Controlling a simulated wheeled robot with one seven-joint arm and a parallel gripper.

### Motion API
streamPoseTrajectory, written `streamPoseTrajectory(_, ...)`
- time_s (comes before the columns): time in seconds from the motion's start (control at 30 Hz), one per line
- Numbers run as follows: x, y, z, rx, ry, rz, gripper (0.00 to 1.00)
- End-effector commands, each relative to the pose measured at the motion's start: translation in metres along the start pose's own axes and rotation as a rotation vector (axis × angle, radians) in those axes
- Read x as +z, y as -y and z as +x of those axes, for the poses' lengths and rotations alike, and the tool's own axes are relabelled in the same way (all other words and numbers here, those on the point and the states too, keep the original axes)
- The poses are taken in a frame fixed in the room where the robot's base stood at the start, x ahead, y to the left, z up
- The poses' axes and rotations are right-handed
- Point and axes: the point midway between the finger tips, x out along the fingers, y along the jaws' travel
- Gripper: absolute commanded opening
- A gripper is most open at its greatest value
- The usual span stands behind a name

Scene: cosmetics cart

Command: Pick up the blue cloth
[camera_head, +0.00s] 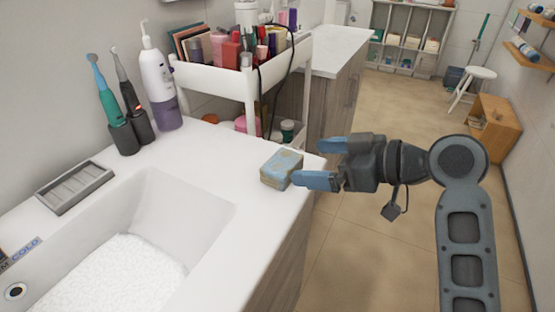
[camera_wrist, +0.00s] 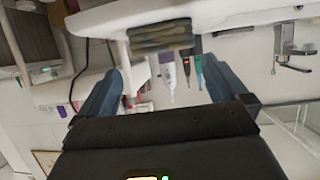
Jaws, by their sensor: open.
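The blue cloth (camera_head: 281,169) is a folded blue block with a tan patch on top. It lies on the right edge of the white sink counter in the head view. In the wrist view, it shows as a folded, greenish-grey stack (camera_wrist: 160,36) at the top middle, just beyond the fingertips. My gripper (camera_head: 322,163) has blue fingers, spread open and empty. It is just right of the cloth and points left at it. The nearer fingertip lies close to the cloth's right side; I cannot tell if they touch.
A white sink basin (camera_head: 170,213) fills the front left. A soap dish (camera_head: 75,187), two electric toothbrushes (camera_head: 128,135) and a purple-white bottle (camera_head: 160,85) stand along the wall. A white cart (camera_head: 230,84) full of cosmetics is behind the cloth. Floor (camera_head: 360,245) right of the counter is clear.

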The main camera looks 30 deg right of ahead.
Motion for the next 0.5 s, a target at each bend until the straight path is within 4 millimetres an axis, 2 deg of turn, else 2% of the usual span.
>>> streamPoseTrajectory(0.37, 0.000, 0.002, 0.034, -0.007, 0.001, -0.004, 1.00)
streamPoseTrajectory(0.5, 0.002, 0.003, 0.055, -0.007, 0.002, -0.002, 1.00)
